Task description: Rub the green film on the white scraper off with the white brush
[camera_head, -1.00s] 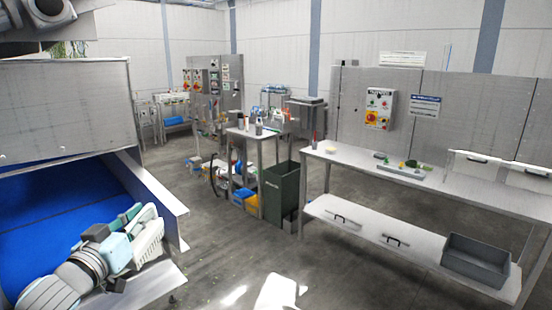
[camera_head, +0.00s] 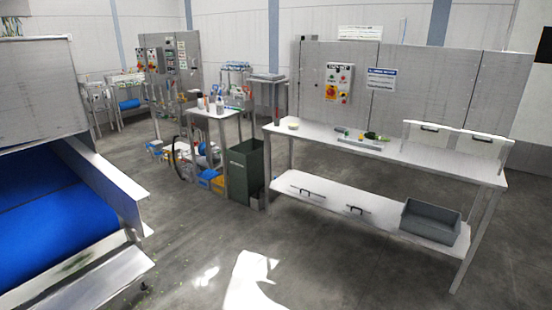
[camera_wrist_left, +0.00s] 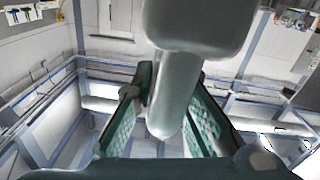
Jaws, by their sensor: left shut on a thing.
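My left gripper (camera_wrist_left: 165,115) shows only in the left wrist view. Its green fingers are closed around the handle of a pale grey-white tool (camera_wrist_left: 190,50). The tool has a thick rounded block at the top and a narrower handle running down between the fingers. It looks like the white brush, but its working face is hidden and I cannot be sure. No green film shows on its visible side. I cannot make out the white scraper in the head view. My right gripper is not in view.
A white bench (camera_head: 440,163) stands right of centre, with a grey tray (camera_head: 360,145) and small green items (camera_head: 372,135) on top. A grey crate (camera_head: 430,221) is on its lower shelf. A dark green bin (camera_head: 243,172) stands beside it. A blue conveyor (camera_head: 60,225) is at left. The floor between is open.

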